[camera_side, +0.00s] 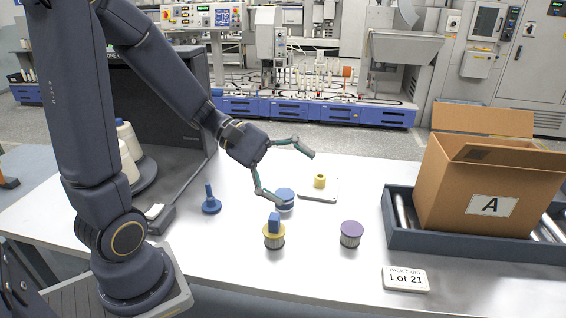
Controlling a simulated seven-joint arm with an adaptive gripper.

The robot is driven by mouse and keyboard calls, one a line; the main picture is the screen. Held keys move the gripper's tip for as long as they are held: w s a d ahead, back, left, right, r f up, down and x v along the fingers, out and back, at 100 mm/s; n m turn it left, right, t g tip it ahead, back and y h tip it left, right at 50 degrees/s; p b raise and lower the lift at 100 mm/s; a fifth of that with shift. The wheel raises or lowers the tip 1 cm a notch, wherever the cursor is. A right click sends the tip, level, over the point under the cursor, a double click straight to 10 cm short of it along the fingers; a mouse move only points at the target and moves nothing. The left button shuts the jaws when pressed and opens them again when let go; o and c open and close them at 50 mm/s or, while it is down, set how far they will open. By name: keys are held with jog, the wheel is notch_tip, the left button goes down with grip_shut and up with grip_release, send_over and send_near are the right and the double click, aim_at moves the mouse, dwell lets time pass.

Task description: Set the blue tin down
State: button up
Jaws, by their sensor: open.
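The blue tin (285,204) is a short round cylinder that stands upright on the metal table (400,270), near its middle. My gripper (291,178) is above and left of the tin with its two fingers spread wide. The lower fingertip overlaps the tin's left edge in the picture; I cannot tell whether it touches. The upper finger points out to the right, clear of the tin. Nothing is held between the fingers.
A yellow-topped ribbed jar with a blue block (274,223) on it stands in front of the tin. Nearby are a purple-lidded jar (350,231), a blue peg on a base (211,204), and a white plate (329,190) with a yellow spool (319,181). Box A (450,190) stands right.

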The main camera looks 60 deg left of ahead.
jog(key=w+a+f+n+t+y, duration=0.35)
jog(key=a+f+n+t, duration=0.2)
jog(key=a+n, duration=0.45)
jog(key=s+a+f+n+y, duration=0.2)
jog(key=a+f+n, duration=0.1)
jog(key=a+f, duration=0.1)
jog(key=s+a+f+n+y, duration=0.2)
jog(key=a+f+n, duration=0.1)
jog(key=a+f, duration=0.2)
jog(key=s+a+f+n+t+y, duration=0.1)
jog(key=s+a+f+n+y, duration=0.1)
jog(key=a+f, duration=0.3)
jog(key=shift+f+n, duration=0.35)
jog(key=shift+n, duration=0.35)
jog(key=shift+w, duration=0.25)
send_near(284, 198)
jog(key=w+f, duration=0.1)
jog(key=w+a+f, duration=0.1)
jog(key=w+f, duration=0.2)
jog(key=w, duration=0.1)
jog(key=shift+w+a+f, duration=0.25)
jog(key=shift+a+f, duration=0.05)
jog(key=shift+d+r+x, duration=0.15)
jog(key=shift+x, duration=1.2)
jog(key=shift+d+r+x, duration=0.15)
jog(key=shift+x, duration=1.2)
jog(key=c, duration=1.7)
jog(key=shift+r, duration=0.15)
